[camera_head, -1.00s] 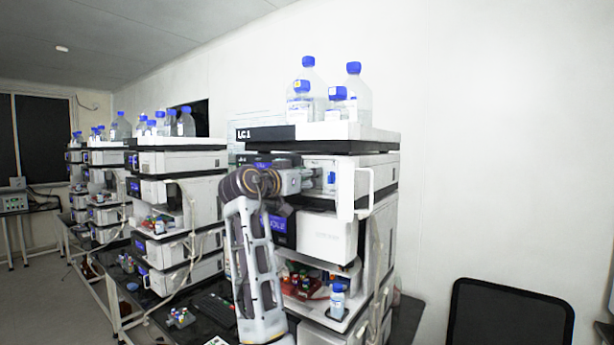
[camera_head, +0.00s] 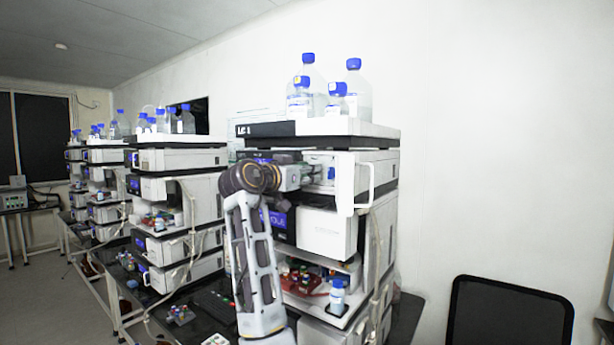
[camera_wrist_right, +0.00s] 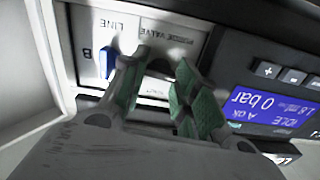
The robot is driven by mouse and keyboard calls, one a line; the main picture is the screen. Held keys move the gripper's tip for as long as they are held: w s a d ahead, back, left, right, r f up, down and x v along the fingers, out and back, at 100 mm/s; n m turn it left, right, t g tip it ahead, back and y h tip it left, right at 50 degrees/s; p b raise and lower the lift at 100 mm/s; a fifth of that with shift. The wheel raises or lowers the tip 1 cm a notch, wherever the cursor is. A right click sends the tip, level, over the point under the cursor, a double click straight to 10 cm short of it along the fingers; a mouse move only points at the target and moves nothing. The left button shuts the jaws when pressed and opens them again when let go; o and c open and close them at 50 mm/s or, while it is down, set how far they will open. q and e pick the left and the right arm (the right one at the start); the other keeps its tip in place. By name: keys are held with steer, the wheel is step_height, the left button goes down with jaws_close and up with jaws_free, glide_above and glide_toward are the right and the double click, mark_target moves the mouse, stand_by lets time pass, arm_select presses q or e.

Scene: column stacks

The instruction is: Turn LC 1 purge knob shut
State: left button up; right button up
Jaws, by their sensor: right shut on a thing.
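The LC 1 stack (camera_head: 330,130) stands right of centre in the head view, its label on the top tray. In the right wrist view, the purge knob (camera_wrist_right: 160,69) is a dark round knob on a light panel marked "PURGE VALVE", upside down in this view. My right gripper (camera_wrist_right: 163,72) is shut on it, a green-padded finger on each side. The fingers hide part of the knob, and its pointer cannot be made out. In the head view my right gripper (camera_head: 314,174) reaches into the module from the left, its tips hard to see. My left gripper is not in view.
A blue lever (camera_wrist_right: 107,63) sits beside the knob, by the letter B. A lit display (camera_wrist_right: 268,108) reads "0 bar" and "IDLE". An open white door (camera_head: 362,188) stands right of the gripper. Bottles (camera_head: 352,92) stand on top. A chair (camera_head: 510,312) is at lower right.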

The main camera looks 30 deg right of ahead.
steer(key=m+b, duration=0.3)
steer(key=m, duration=0.1)
steer(key=m+b, duration=0.2)
steer(key=m, duration=0.3)
steer(key=shift+s+b, duration=0.1)
steer(key=shift+b, duration=0.3)
steer(key=m+b, duration=0.1)
steer(key=m, duration=0.2)
steer(key=shift+m, duration=0.4)
steer(key=m+b, duration=0.1)
steer(key=m, duration=0.2)
steer(key=shift+f+m+b, duration=0.1)
steer(key=shift+m+b, duration=0.2)
steer(key=shift+m, duration=0.3)
